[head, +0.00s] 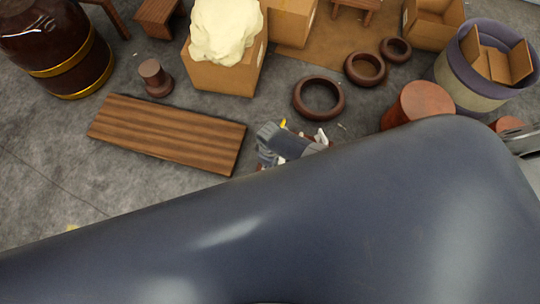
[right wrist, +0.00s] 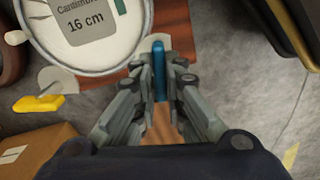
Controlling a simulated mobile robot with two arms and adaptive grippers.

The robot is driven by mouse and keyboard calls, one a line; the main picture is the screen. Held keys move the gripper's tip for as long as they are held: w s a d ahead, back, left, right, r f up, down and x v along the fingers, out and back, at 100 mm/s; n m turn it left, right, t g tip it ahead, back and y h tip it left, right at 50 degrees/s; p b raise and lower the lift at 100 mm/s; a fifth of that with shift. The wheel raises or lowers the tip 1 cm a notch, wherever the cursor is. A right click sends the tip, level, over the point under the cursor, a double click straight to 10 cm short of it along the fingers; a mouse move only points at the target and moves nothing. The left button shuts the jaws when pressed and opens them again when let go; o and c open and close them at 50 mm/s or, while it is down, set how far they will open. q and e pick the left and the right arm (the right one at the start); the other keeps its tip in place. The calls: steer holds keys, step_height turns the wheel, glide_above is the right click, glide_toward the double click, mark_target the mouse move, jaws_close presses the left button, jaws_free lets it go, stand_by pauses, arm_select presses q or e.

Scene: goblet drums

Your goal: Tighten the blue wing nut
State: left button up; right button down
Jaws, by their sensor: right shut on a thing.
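The blue wing nut (right wrist: 160,68) shows in the right wrist view as a narrow upright blue strip. My right gripper (right wrist: 160,82) is shut on it, with a grey finger on each side. A round pale drum head (right wrist: 105,48) with a grey label reading "16 cm" lies just left of the fingertips. In the head view a dark grey wrist part (head: 290,146) shows beside small white pieces, but its fingers and the nut are hidden there. My left gripper is not in view.
A wooden board (head: 168,132) lies left of the wrist. Brown rings (head: 319,97), a cardboard box (head: 222,75) with cream material on it and a dark barrel (head: 62,45) stand farther back. A yellow piece (right wrist: 40,103) lies near the drum head. A large dark surface blocks the lower head view.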

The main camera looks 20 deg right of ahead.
steer(key=shift+d, duration=0.1)
stand_by(0.3)
steer(key=c, duration=1.7)
jaws_free()
steer(key=shift+o, duration=0.2)
step_height(320, 180, up, 12)
steer(key=shift+s, duration=0.15)
